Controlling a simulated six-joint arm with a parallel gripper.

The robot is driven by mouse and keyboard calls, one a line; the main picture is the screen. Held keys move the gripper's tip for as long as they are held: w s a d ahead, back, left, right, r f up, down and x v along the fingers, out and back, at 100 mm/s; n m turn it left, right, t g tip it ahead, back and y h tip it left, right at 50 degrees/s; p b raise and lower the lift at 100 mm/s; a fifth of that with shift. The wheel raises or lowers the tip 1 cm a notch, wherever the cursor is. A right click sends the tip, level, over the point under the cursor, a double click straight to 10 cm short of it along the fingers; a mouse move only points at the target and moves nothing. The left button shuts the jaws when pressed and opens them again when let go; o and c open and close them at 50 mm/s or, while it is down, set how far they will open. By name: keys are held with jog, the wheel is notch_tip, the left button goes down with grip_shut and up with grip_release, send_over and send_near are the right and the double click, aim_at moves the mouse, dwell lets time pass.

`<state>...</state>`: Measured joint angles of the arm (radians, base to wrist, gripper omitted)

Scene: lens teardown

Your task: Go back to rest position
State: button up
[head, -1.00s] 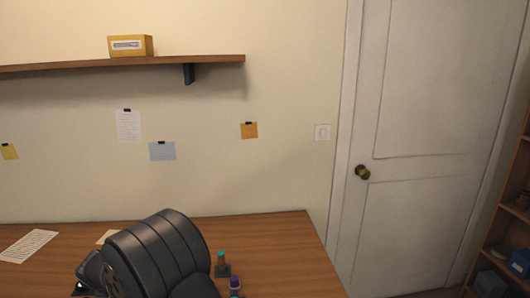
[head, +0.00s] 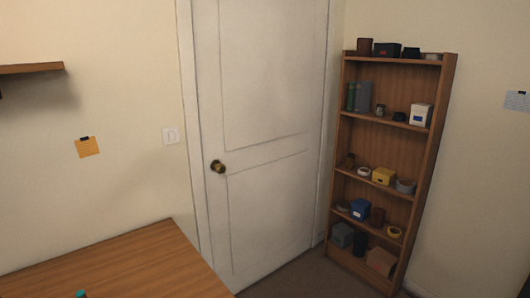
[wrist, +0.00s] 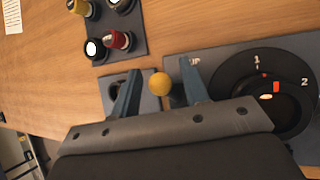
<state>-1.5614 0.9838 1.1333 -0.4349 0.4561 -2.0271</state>
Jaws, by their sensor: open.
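My gripper (wrist: 159,67) shows in the wrist view with its two blue-grey fingers apart. A round yellow knob (wrist: 160,84) appears between the fingers; I cannot tell how far below them it lies. The fingers show no contact with it. To the right is a grey panel (wrist: 212,56) with a large black dial (wrist: 240,72), marked 1 and 2, with a red mark. My gripper and arm are not in the head view.
A dark plate (wrist: 112,22) with red and yellow capped parts lies at the wrist view's upper left, on the wooden table (wrist: 40,70).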

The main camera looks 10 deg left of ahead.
jog(key=v, duration=1.7)
jog(key=x, duration=1.7)
jog(key=shift+a+f, duration=0.1)
jog(key=shift+f, duration=0.1)
jog(key=shift+s+d+r+y, duration=0.15)
jog(key=shift+d+y, duration=0.05)
jog(key=shift+y, duration=0.1)
jog(key=shift+s+d+r+n+t+y, duration=0.2)
jog(key=shift+s+d+t+y, duration=0.15)
jog(key=shift+t+y, duration=0.35)
jog(key=shift+s+d+r+n+t+y, duration=0.1)
jog(key=shift+s+d+n+t+y, duration=0.15)
jog(key=shift+t+y, duration=0.45)
